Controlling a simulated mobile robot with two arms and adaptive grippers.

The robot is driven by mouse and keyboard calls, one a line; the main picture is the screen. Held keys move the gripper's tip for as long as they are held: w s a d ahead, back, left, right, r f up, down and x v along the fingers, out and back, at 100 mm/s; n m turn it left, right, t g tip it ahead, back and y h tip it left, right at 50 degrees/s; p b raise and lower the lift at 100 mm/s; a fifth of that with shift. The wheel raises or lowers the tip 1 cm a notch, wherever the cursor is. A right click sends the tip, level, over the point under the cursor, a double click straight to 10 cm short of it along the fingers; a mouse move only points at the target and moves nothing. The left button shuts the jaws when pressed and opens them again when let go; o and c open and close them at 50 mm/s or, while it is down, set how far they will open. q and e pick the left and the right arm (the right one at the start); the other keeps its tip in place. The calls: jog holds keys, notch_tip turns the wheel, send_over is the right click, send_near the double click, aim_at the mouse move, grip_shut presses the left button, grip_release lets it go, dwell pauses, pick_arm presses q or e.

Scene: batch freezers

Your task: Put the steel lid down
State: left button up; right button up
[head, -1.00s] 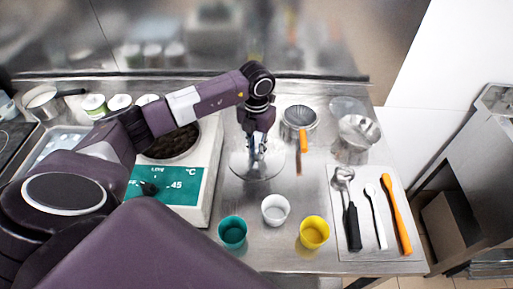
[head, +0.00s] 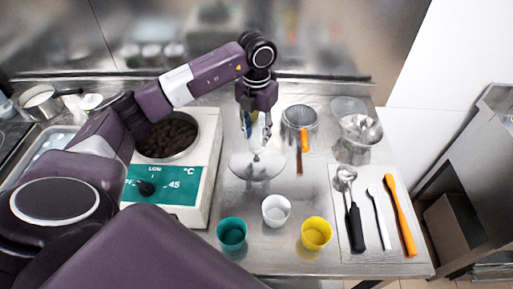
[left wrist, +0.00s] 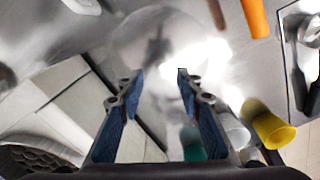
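The steel lid (head: 250,172) is a round, shiny disc lying on the steel counter, just right of the batch freezer. In the left wrist view the lid (left wrist: 165,30) is a blurred, bright disc beyond the fingertips. My left gripper (head: 256,134) is above the lid, pointing down. In the left wrist view its two blue-padded fingers (left wrist: 158,82) stand apart with nothing between them. My right gripper is not in view.
The freezer (head: 209,165) with an open, dark-filled bowl stands left of the lid. Teal (head: 232,234), white (head: 276,211) and yellow (head: 316,234) cups stand in front. A metal container (head: 299,118), an orange-handled tool and a utensil tray (head: 350,255) lie right.

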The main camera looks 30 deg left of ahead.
aim_at(257, 150)
pick_arm(q)
notch_tip(257, 150, up, 5)
jog(key=shift+r+b, duration=0.2)
jog(key=shift+b, duration=0.3)
